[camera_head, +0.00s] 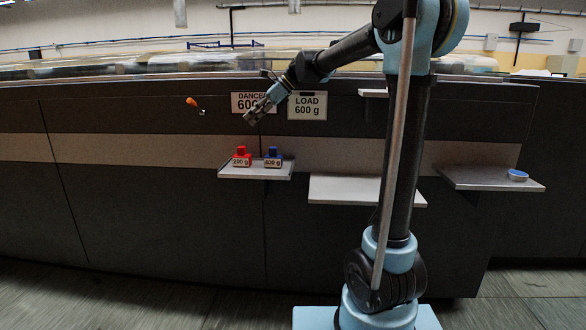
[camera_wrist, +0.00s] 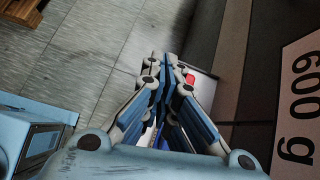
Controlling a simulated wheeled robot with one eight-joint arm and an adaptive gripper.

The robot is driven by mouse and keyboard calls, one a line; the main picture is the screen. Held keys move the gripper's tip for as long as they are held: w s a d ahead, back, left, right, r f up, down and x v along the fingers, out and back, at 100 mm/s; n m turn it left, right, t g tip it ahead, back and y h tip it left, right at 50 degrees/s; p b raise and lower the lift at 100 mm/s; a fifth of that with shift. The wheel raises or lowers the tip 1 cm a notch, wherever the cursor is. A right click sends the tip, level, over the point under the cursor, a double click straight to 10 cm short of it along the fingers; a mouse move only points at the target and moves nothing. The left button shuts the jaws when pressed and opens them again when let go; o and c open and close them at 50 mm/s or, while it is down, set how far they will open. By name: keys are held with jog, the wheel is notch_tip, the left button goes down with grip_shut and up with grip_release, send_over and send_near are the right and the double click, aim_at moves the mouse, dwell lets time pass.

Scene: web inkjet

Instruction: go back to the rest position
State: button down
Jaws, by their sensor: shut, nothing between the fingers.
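My gripper (camera_head: 252,117) is shut and empty. In the head view it hangs in the air in front of the machine's dark panel, beside the DANCER sign and above the small shelf with the weights. In the wrist view my gripper (camera_wrist: 163,62) has its fingers together, pointing away from the camera. My arm stands on its light blue base and reaches up, then over to the left.
A red 200 g weight (camera_head: 241,157) and a blue 400 g weight (camera_head: 273,158) stand on a small shelf (camera_head: 255,174). An empty shelf (camera_head: 335,190) is to its right. A blue-topped round thing (camera_head: 517,175) sits on the far right shelf (camera_head: 480,180). An orange-tipped lever (camera_head: 194,104) sticks out at left.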

jog(key=s+d+f+n+t+h, duration=0.1)
jog(key=s+d+f+n+h, duration=0.3)
jog(key=s+d+f+n, duration=0.4)
jog(key=s+d+f+n+t+h, duration=0.1)
jog(key=s+d+f+n+h, duration=0.4)
jog(key=s+d+f, duration=1.8)
jog(key=s+d+n, duration=0.1)
jog(key=d+n, duration=0.2)
jog(key=n, duration=0.1)
jog(key=shift+d+t, duration=0.35)
jog(key=shift+t, duration=0.05)
